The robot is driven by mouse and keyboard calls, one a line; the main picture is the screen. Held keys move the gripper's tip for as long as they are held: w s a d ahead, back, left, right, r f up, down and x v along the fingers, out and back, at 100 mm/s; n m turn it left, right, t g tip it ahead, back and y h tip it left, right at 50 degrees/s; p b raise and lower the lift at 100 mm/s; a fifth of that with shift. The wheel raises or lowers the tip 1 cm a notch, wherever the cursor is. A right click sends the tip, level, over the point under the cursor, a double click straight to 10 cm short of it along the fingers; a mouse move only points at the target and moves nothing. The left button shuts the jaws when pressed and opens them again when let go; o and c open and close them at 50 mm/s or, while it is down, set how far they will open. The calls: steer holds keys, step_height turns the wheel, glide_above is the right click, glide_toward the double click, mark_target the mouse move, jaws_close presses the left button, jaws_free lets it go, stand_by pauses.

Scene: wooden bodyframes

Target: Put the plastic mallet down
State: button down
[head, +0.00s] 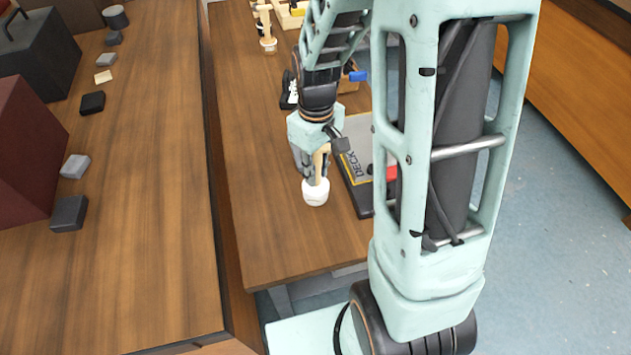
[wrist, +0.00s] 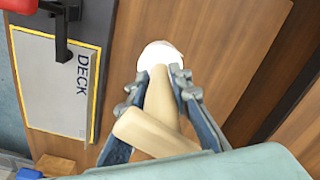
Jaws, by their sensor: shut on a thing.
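The plastic mallet has a white head (head: 315,192) and a pale wooden handle (head: 321,163). My gripper (head: 314,172) is shut on the mallet over the brown wooden table (head: 285,235). In the wrist view the white head (wrist: 160,54) lies just beyond the fingertips, and the handle (wrist: 160,98) runs back between the fingers of my gripper (wrist: 158,82). A pale wooden piece also crosses below the handle there. The head hangs low at the table; I cannot tell whether it touches the surface.
A small wooden box (head: 350,84) and other items stand farther back. The table's near end is clear. A higher wooden surface (head: 130,220) adjoins left.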

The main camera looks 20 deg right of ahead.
steer(key=shift+f, duration=2)
steer(key=shift+f, duration=0.1)
steer(key=c, duration=1.8)
jaws_free()
steer(key=shift+o, duration=0.2)
step_height(320, 180, up, 12)
steer(key=shift+r, duration=0.1)
